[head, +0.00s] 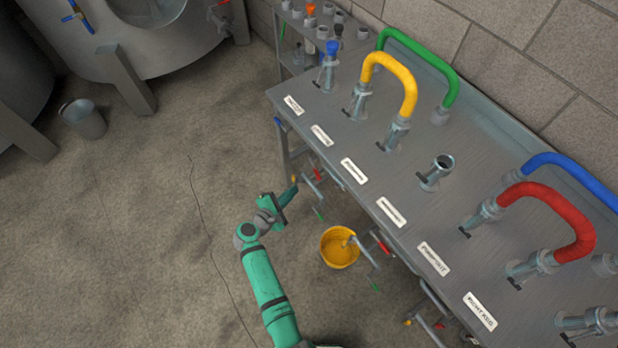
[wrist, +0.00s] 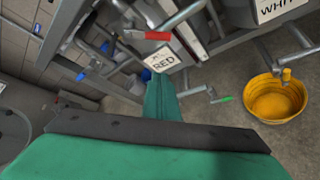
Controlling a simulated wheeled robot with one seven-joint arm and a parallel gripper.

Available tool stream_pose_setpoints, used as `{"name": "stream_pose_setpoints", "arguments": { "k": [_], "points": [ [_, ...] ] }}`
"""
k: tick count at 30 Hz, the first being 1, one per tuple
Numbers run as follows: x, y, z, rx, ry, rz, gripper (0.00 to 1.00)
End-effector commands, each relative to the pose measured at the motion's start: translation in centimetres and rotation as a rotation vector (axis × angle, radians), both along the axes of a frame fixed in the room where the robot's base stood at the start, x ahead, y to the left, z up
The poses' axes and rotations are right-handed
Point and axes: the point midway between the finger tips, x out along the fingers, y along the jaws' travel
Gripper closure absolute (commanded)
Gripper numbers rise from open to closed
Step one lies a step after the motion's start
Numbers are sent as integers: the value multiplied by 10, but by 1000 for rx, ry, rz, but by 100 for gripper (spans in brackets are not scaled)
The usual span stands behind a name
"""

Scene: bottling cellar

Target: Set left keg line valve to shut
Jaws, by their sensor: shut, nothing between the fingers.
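Under the front edge of the bench, several pipe outlets carry valve levers. The leftmost in the head view has a red handle (head: 317,173) and a small green tip (head: 318,213) below it. The wrist view shows a red handle (wrist: 157,35) above a label reading RED (wrist: 165,60), and a green-tipped lever (wrist: 222,99). I cannot tell for sure which of these is the left keg line valve. My gripper (head: 288,196) is shut and empty, just left of the leftmost outlet. In the wrist view its fingers (wrist: 161,88) overlap the label's lower edge; contact is unclear.
A yellow bucket (head: 338,262) stands on the floor under the second outlet. The metal bench (head: 330,125) carries labels and coloured hose loops. A grey bucket (head: 83,118) and tanks stand at the far left. The floor (head: 170,230) left of my arm is clear.

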Motion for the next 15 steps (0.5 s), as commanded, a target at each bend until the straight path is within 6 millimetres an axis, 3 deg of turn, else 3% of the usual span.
{"name": "stream_pose_setpoints", "arguments": {
  "k": [7, 15],
  "points": [
    [11, -3, -3, -51, 3, 16, 100],
    [46, -25, -19, -47, 4, 16, 100]
  ]
}}
